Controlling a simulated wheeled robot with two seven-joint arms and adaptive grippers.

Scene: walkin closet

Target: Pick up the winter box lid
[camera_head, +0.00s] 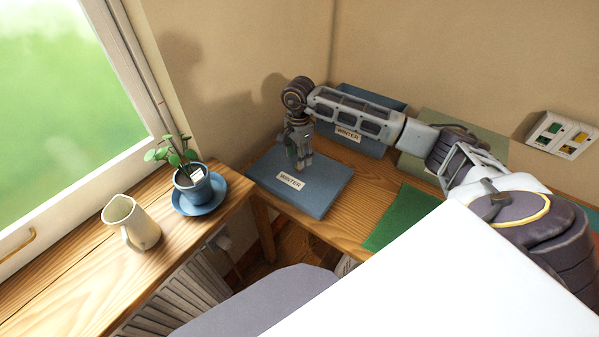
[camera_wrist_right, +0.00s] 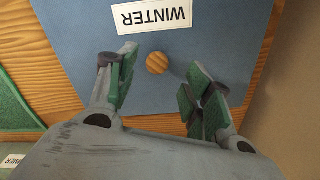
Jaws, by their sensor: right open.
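The winter box lid (camera_head: 327,196) is a flat blue panel with a white WINTER label, lying on the wooden desk in the corner. In the right wrist view the lid (camera_wrist_right: 85,40) fills much of the picture and has a small round wooden knob (camera_wrist_right: 157,63) near the label. My right gripper (camera_head: 303,163) points down over the lid. Its open fingers (camera_wrist_right: 160,78) are on either side of the knob, with a gap to it. Whether the fingertips touch the lid is unclear. My left gripper is not in view.
A blue box (camera_head: 374,142) labelled WINTER stands behind the lid. A pale green box (camera_head: 490,148) is right of it, partly behind my arm. A green panel (camera_head: 397,218) lies to the lid's right. A potted plant (camera_head: 193,186) and a cream jug (camera_head: 131,222) stand on the left sill.

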